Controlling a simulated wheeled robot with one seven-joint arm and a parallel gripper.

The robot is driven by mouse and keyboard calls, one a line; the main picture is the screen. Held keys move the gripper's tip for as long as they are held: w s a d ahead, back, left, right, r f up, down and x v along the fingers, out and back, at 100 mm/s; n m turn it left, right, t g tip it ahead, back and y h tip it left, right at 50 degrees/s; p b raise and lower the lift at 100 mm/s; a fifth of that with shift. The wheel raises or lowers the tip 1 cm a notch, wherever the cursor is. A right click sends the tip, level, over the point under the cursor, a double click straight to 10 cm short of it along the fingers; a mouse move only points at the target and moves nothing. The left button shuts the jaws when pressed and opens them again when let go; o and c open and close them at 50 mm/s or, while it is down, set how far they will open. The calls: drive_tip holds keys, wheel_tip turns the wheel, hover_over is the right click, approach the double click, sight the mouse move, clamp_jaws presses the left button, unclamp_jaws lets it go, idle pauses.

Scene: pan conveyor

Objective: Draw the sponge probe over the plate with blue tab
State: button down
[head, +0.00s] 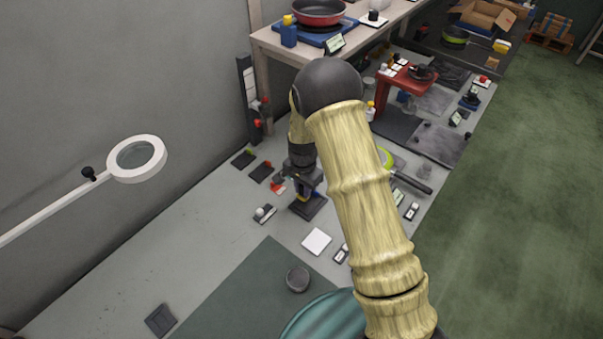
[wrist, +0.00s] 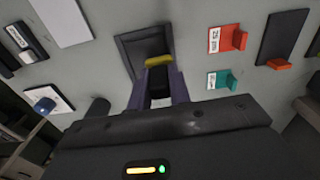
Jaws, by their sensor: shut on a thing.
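My gripper (wrist: 160,85) points down and is shut on the sponge probe (wrist: 159,61), whose yellow part shows between the bluish fingertips. It is just over or in a dark rimmed tray (wrist: 127,46); whether it touches the tray is unclear. In the head view my gripper (head: 304,195) is small and partly covered by my wrist, over the same dark tray (head: 315,211). A dark plate with a red tab (wrist: 283,35) lies right of the tray in the wrist view. A dark plate with a green tab (head: 242,159) lies farther left in the head view. I cannot pick out a blue tab.
Small red (wrist: 227,38) and teal (wrist: 219,79) labelled pieces lie near the tray. A white square plate (head: 316,241) and a card with a blue knob (wrist: 45,104) lie nearby. A ring magnifier (head: 137,158) extends from the left. The grey bench at front left is mostly clear.

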drive_tip(key=r, duration=0.1)
drive_tip(key=r+p, duration=0.1)
drive_tip(key=shift+s+r+p, duration=0.3)
drive_tip(key=shift+s+r, duration=0.1)
drive_tip(key=shift+w+d+r+p, duration=0.1)
drive_tip(key=shift+r+p, duration=0.85)
drive_tip(key=shift+r, duration=0.4)
drive_tip(key=shift+w+r, duration=0.15)
drive_tip(key=shift+a, duration=0.2)
